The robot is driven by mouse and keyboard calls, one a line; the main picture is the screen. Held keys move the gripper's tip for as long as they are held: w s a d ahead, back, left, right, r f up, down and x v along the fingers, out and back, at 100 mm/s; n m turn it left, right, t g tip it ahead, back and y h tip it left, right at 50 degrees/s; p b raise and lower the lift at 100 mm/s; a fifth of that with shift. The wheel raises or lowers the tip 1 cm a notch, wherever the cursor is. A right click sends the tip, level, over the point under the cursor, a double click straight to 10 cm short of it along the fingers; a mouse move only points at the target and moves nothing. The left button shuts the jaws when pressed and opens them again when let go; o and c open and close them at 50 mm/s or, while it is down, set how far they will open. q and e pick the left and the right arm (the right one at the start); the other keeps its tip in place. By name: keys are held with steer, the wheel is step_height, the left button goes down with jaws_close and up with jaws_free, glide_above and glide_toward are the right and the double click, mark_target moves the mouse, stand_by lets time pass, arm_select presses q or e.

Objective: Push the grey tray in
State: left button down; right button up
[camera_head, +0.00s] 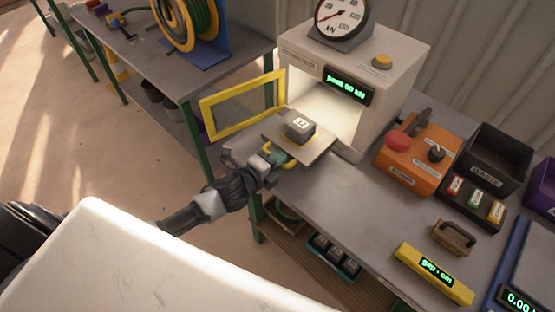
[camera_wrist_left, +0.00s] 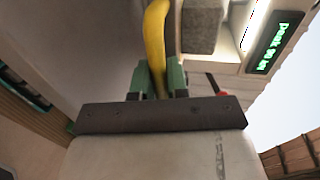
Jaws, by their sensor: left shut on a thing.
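The grey tray (camera_head: 318,150) sticks out of the lit opening of the white press (camera_head: 345,90). A grey block (camera_head: 299,127) with a white label sits on it. A yellow handle (camera_head: 290,163) is on the tray's front edge. It also shows in the left wrist view as a yellow bar (camera_wrist_left: 156,40). My left gripper (camera_head: 275,157) is shut on this handle, its green fingers (camera_wrist_left: 158,80) on either side of the bar. The yellow-framed door (camera_head: 243,104) of the press stands open to the left. My right gripper is not in view.
An orange control box (camera_head: 418,150) with a red button stands right of the press, near a black waste bin (camera_head: 492,158). A yellow gauge (camera_head: 433,273) and a brown-handled block (camera_head: 453,238) lie on the bench (camera_head: 345,205).

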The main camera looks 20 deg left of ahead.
arm_select(q)
steer(key=x, duration=0.4)
steer(key=r+b+x, duration=0.1)
steer(key=x, duration=0.3)
steer(key=r+b+x, duration=0.1)
steer(key=x, duration=0.3)
steer(key=shift+w+r, duration=0.25)
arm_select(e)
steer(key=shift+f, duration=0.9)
arm_select(q)
steer(key=c, duration=1.1)
jaws_free()
steer(key=shift+c, duration=0.2)
steer(key=b+v, duration=0.1)
steer(key=v, duration=1)
steer(key=shift+d, duration=0.1)
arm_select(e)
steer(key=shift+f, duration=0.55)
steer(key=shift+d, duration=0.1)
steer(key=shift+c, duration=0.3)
